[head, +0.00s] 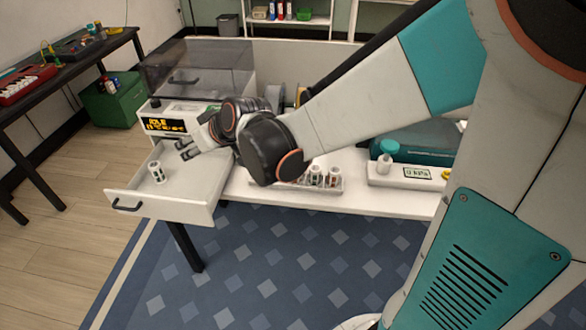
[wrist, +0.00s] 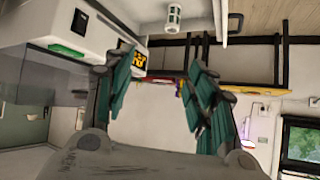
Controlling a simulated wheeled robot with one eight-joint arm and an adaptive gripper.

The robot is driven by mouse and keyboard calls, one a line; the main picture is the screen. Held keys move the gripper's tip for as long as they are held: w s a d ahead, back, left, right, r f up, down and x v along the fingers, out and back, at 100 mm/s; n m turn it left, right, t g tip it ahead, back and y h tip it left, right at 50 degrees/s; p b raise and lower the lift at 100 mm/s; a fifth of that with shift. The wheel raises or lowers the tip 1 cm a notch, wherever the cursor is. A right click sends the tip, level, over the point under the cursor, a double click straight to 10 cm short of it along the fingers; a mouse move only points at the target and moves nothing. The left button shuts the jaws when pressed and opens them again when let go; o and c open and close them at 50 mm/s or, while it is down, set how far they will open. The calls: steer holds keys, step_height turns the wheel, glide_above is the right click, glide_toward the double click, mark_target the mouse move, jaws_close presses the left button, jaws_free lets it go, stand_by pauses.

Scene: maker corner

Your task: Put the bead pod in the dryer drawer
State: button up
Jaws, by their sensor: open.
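The bead pod (head: 157,172), a small white cylinder with dark green windows, stands in the pulled-out dryer drawer (head: 190,208). In the wrist view the pod (wrist: 174,17) shows at the top, beyond the fingers and apart from them. My gripper (head: 185,150) is open and empty, above the back part of the drawer, behind and to the right of the pod. In the wrist view my gripper (wrist: 163,72) has its two green fingers spread with nothing between them. The dryer (head: 165,124), with its orange display and smoky lid, stands behind the drawer.
A rack (head: 310,186) with several similar pods stands on the white table, partly hidden by my arm. A pale scale-like device (head: 410,174) with a small display is to its right. A dark bench (head: 60,75) and green box (head: 108,100) are at the left.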

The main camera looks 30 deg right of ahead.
steer(key=s+d+r+m+g+h, duration=0.1)
steer(key=s+d, duration=0.4)
steer(key=s, duration=0.7)
steer(key=s+d+r+m+g+h, duration=0.1)
steer(key=s+d, duration=0.4)
steer(key=s, duration=0.7)
steer(key=shift+s+r+m+g+h, duration=0.2)
steer(key=shift+s+m+g+h, duration=0.15)
steer(key=shift+m+h, duration=0.6)
steer(key=shift+d, duration=0.15)
